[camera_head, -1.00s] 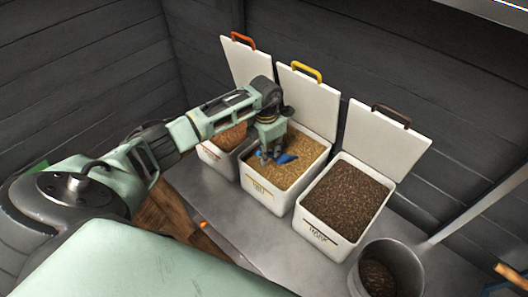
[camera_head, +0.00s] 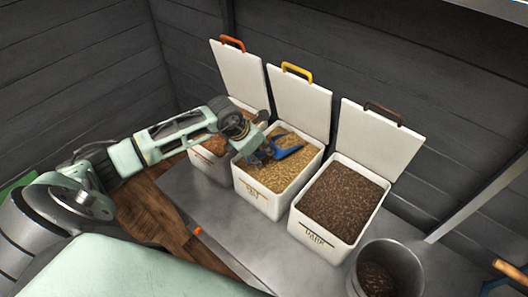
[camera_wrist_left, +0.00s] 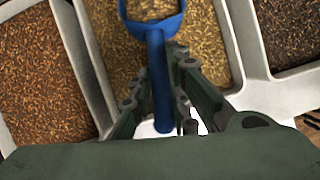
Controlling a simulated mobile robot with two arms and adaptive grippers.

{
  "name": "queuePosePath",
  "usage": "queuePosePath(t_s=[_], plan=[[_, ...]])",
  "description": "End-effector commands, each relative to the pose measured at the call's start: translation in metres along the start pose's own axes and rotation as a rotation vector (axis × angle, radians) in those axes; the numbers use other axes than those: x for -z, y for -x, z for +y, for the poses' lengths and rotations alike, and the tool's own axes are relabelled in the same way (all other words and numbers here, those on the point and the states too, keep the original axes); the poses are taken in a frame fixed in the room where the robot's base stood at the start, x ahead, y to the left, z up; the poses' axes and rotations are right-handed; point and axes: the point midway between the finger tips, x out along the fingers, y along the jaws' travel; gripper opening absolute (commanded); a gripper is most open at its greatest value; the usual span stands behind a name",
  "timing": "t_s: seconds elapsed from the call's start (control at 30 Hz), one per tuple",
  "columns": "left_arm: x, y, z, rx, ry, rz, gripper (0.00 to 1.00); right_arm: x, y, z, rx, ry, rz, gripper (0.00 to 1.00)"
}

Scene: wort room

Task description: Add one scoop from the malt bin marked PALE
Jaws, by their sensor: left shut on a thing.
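My left gripper (camera_head: 262,156) is over the middle malt bin (camera_head: 262,199), a white box of golden grain with a yellow-handled lid standing open. It is shut on the handle of a blue scoop (camera_head: 289,152). In the left wrist view the scoop handle (camera_wrist_left: 159,75) runs between the fingers, and grain shows inside the scoop bowl's blue rim. I cannot tell whether the scoop still touches the grain. The label on the middle bin's front is too small to read surely. My right gripper is not in view.
To the left is a bin of reddish-brown grain (camera_head: 209,145) with an orange-handled lid. To the right is a bin of dark grain (camera_head: 344,197). A metal pot (camera_head: 405,258) with dark contents stands at the front right. Bare metal tabletop (camera_head: 240,240) lies in front.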

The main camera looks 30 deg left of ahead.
Motion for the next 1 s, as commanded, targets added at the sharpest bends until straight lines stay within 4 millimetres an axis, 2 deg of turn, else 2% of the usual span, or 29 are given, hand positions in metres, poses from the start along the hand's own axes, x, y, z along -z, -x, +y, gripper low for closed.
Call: queuePosePath(t_s=[0.03, 0.23, 0.5, 1.0], plan=[[0.002, 0.008, 0.0, -0.001, -0.003, -0.014, 0.0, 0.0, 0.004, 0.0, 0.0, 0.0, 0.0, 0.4], [0.009, 0.025, 0.0, 0.0, -0.004, -0.073, 0.0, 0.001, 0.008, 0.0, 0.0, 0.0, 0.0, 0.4], [0.014, 0.041, -0.001, 0.0, -0.004, -0.129, 0.0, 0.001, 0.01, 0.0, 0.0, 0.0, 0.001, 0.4], [0.014, 0.044, -0.001, 0.001, -0.004, -0.142, 0.0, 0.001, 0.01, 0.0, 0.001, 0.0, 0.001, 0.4]])
